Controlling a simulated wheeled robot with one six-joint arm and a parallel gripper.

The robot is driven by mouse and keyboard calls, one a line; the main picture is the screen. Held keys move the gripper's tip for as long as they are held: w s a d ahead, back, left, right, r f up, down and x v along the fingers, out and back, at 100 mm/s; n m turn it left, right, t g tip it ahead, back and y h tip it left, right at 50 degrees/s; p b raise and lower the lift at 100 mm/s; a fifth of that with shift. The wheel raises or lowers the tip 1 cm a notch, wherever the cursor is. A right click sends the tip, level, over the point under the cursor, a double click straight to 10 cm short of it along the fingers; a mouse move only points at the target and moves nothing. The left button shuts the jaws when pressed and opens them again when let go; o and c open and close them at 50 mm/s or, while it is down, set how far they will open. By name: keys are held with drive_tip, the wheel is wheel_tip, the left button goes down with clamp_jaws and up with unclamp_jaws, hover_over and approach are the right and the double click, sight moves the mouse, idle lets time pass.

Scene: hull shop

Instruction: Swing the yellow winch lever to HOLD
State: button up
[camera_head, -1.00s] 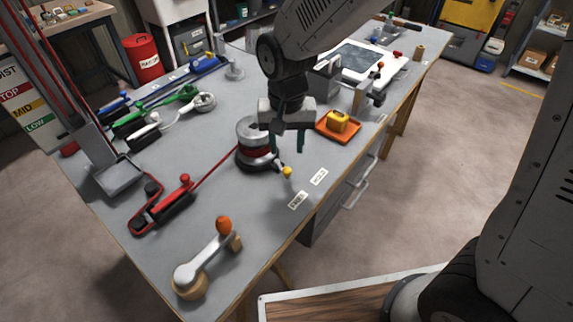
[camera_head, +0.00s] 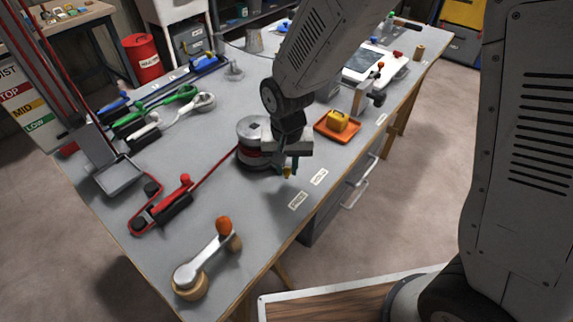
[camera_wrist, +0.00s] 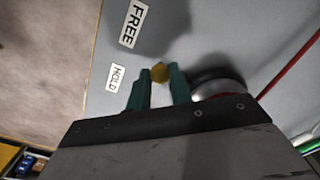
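The yellow winch lever's knob (camera_head: 287,172) is at the front of the drum winch (camera_head: 250,142), mostly hidden by my gripper in the head view. My gripper (camera_head: 288,167) is low over the bench. In the wrist view its two green fingers (camera_wrist: 161,76) stand apart, with the yellow knob (camera_wrist: 158,72) between their tips. I cannot tell whether they touch it. The HOLD label (camera_head: 319,177) and FREE label (camera_head: 298,200) lie on the bench near its edge. In the wrist view the knob is nearer the HOLD label (camera_wrist: 117,78) than the FREE label (camera_wrist: 133,22).
A red rope runs from the winch to a red-handled clutch (camera_head: 172,202). A winch handle with an orange knob (camera_head: 205,262) lies at the near corner. An orange tray (camera_head: 322,133) with a yellow block (camera_head: 338,120) sits right of the winch.

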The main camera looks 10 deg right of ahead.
clamp_jaws()
drive_tip(key=shift+d, duration=0.1)
drive_tip(key=d+n, duration=0.1)
drive_tip(key=n, duration=0.1)
drive_tip(key=w+d+n, duration=0.1)
drive_tip(key=n, duration=0.1)
drive_tip(key=shift+w, duration=0.1)
drive_tip(key=n, duration=0.2)
drive_tip(key=w+d+n, duration=0.1)
drive_tip(key=shift+w+n, duration=0.1)
drive_tip(key=shift+n, duration=0.3)
drive_tip(key=shift+w+d+n, duration=0.2)
drive_tip(key=shift+w+n, duration=0.3)
drive_tip(key=shift+n, duration=0.6)
drive_tip(key=o, duration=0.6)
unclamp_jaws()
